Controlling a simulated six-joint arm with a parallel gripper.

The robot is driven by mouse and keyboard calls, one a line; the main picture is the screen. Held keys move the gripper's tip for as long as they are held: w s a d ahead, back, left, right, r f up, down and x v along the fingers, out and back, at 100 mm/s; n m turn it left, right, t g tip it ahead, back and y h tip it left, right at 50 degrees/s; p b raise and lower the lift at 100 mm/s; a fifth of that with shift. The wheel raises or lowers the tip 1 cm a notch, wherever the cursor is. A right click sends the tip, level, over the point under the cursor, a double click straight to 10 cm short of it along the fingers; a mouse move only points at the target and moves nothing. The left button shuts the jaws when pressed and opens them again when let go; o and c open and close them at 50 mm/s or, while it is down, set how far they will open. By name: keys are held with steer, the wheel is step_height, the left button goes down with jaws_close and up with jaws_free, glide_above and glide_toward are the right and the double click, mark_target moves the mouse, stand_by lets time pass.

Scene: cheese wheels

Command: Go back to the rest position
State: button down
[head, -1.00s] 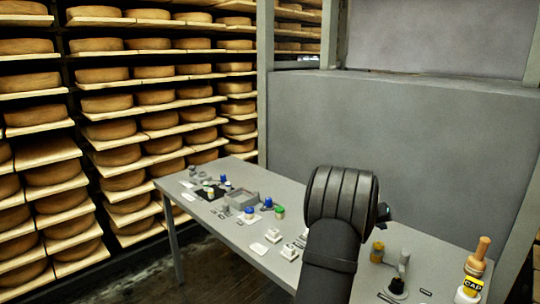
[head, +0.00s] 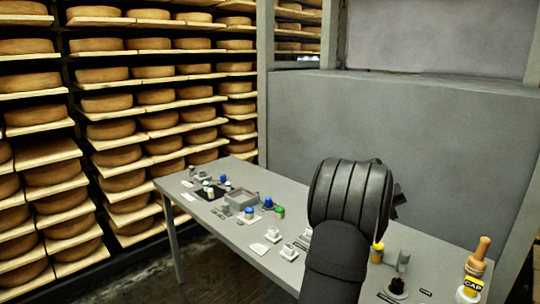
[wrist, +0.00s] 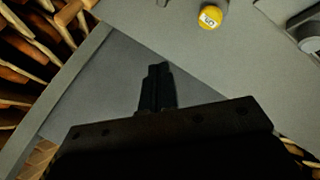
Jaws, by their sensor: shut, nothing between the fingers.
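My gripper (wrist: 157,85) shows in the wrist view with its dark fingers together and nothing between them. It is above the grey table (wrist: 215,75), near an edge. In the head view my black arm rises in front of the table (head: 220,222) and hides part of its middle. Only a small dark piece of the gripper (head: 398,196) seems to show behind the arm, at its right. The fingers touch nothing that I can see.
A yellow-capped container (wrist: 209,17) stands on the table in the wrist view. In the head view a bottle with a CAP label (head: 473,284) stands at the right end. A grey tray (head: 241,200) and blue-topped jars (head: 249,212) are at the left. Cheese shelves (head: 120,130) line the left wall.

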steer(key=shift+s+a+r+n+y, duration=0.2)
steer(key=shift+s+r+n+y, duration=0.9)
steer(key=shift+s+r+n, duration=0.75)
steer(key=shift+w+f+n, duration=0.25)
steer(key=c, duration=2.1)
jaws_free()
steer(key=o, duration=0.4)
steer(key=shift+s, duration=0.1)
steer(key=o, duration=1.4)
steer(key=s+n, duration=0.1)
steer(key=s+a+r+n+g, duration=0.1)
steer(key=n, duration=0.1)
steer(key=s+a+r+n, duration=0.1)
steer(key=shift+s+a+n+g, duration=0.15)
steer(key=shift+a+n+g, duration=0.1)
steer(key=shift+n+g, duration=0.15)
steer(key=o, duration=0.3)
steer(key=shift+s, duration=0.2)
steer(key=s+x, duration=0.1)
steer(key=x, duration=0.8)
steer(key=shift+w+f+n, duration=0.3)
steer(key=shift+w+f, duration=0.1)
